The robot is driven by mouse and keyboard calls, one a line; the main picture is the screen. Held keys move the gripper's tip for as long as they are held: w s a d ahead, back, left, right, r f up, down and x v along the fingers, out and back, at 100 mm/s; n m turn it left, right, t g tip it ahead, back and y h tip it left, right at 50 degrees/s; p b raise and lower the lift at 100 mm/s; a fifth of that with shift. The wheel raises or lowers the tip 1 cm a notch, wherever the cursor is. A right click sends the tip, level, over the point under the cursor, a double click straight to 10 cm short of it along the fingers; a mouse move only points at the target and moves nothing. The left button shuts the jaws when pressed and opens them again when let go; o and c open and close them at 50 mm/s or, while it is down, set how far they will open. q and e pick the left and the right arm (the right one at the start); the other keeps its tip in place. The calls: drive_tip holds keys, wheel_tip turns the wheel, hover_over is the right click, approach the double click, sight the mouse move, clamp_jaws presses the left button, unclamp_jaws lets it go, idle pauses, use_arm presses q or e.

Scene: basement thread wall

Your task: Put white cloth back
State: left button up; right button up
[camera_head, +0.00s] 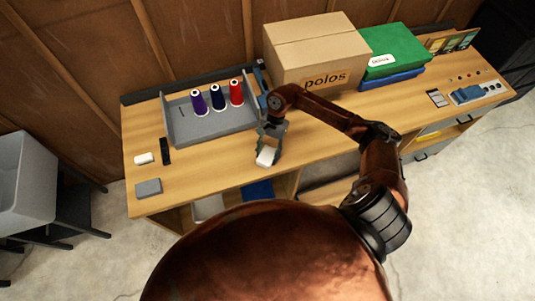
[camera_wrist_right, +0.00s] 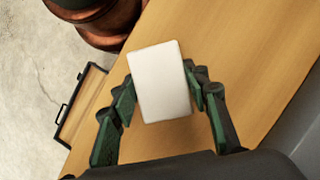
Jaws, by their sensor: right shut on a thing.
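A white folded cloth (camera_head: 266,156) is between the fingers of my right gripper (camera_head: 270,146), near the front edge of the wooden table in the head view. In the right wrist view the white cloth (camera_wrist_right: 160,82) is a pale block between the two green-padded fingers of the right gripper (camera_wrist_right: 163,105). The gripper is shut on it. I cannot tell whether the cloth touches the table top. My left gripper does not show in the head view.
A grey tray (camera_head: 228,124) holds purple, navy and red thread cones. A cardboard box (camera_head: 315,50) and a green box (camera_head: 393,50) stand right of it. A small white item (camera_head: 144,158), a black item (camera_head: 165,151) and a grey block (camera_head: 148,188) lie left. Wood between is clear.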

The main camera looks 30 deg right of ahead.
drive_tip(key=shift+f, duration=0.1)
drive_tip(key=shift+f, duration=0.15)
drive_tip(key=o, duration=1.1)
drive_tip(key=b+v, duration=0.1)
drive_tip(key=v, duration=1.1)
drive_tip(key=shift+a, duration=0.1)
